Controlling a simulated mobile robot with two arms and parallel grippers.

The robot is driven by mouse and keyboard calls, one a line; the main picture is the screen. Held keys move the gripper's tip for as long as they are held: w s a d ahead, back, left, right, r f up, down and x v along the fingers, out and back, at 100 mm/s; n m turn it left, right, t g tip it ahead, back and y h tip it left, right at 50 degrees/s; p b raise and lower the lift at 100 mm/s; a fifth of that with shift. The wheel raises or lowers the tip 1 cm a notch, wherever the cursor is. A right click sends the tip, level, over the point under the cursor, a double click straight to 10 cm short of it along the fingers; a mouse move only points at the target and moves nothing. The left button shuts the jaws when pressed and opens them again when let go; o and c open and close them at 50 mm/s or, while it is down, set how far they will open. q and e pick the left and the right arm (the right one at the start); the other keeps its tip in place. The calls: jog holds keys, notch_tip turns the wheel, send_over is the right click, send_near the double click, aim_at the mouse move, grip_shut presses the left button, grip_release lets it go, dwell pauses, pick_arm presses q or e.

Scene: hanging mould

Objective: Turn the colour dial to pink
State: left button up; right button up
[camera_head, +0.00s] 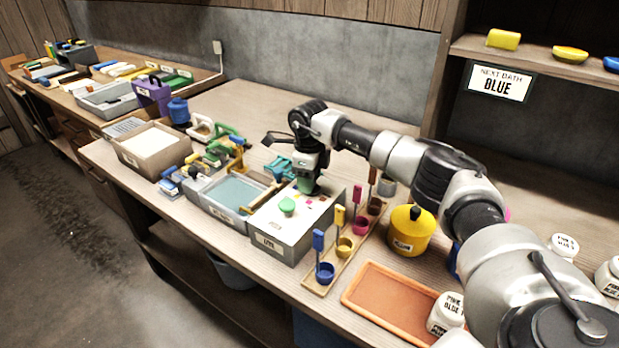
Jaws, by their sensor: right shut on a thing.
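The colour dial sits on top of a pale box (272,222) in the middle of the bench, with small coloured patches (323,198) around it. My right gripper (306,188) points down onto the dial and is shut on it. The gripper hides most of the dial, so I cannot tell which colour it points at. My left gripper is not in view.
A rack of coloured cups and scoops (345,247) stands right of the box, with a yellow pot (409,231) and orange tray (388,303) beyond. A basin of blue-green liquid (233,190) stands left. A sign (497,83) reads "NEXT BATH BLUE".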

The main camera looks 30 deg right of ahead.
jog(key=shift+r+n, duration=0.1)
jog(key=shift+n, duration=0.7)
jog(key=o, duration=0.9)
notch_tip(320, 180, up, 11)
jog(key=shift+f+b, duration=0.15)
jog(key=shift+b, duration=0.3)
